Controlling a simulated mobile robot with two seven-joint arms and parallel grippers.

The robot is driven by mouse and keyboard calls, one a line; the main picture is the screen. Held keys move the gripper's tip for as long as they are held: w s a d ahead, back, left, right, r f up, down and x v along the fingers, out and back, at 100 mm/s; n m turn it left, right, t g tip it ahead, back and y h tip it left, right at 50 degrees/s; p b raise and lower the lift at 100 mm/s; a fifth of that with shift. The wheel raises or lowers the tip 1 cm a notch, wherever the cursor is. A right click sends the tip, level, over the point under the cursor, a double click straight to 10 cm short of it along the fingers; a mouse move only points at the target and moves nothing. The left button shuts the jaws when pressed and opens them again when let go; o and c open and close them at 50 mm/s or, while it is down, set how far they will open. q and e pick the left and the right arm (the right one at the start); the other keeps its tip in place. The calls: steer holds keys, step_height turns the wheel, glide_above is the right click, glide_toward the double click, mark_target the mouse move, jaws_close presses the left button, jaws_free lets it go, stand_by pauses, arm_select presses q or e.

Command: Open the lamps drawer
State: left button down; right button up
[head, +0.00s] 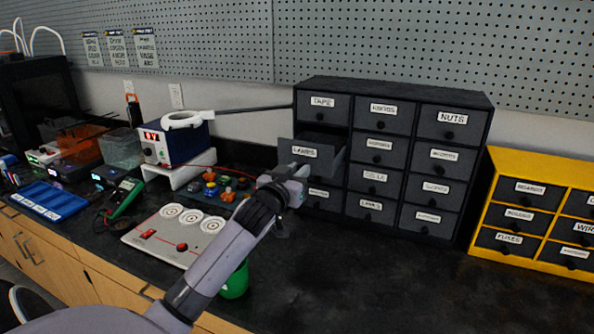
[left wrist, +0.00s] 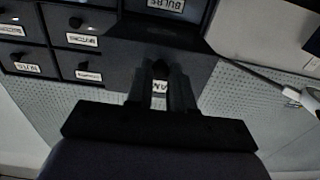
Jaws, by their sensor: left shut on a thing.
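The lamps drawer (head: 304,151) is in the left column of the dark drawer cabinet (head: 392,86), second row from the top. It stands partly pulled out, with its front ahead of its neighbours and its side wall showing. My left gripper (head: 294,173) is at the drawer's front, just below the label. In the left wrist view, which is turned upside down, the two fingers of my left gripper (left wrist: 161,78) are shut on the dark drawer knob (left wrist: 160,67). The label (left wrist: 160,87) shows between the fingers, partly hidden. My right gripper is not in view.
Other labelled drawers, such as the nuts drawer (head: 451,122), look closed. A yellow cabinet (head: 491,190) stands at the right. A blue power supply (head: 178,145), a white panel (head: 160,235) and a green cup (head: 236,283) are at the left. The bench front right of my arm is clear.

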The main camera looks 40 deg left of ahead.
arm_select(q)
steer(key=shift+s, duration=0.25)
steer(key=shift+w, duration=0.1)
steer(key=c, duration=1)
jaws_free()
steer(key=v, duration=0.7)
steer(key=shift+b, duration=0.35)
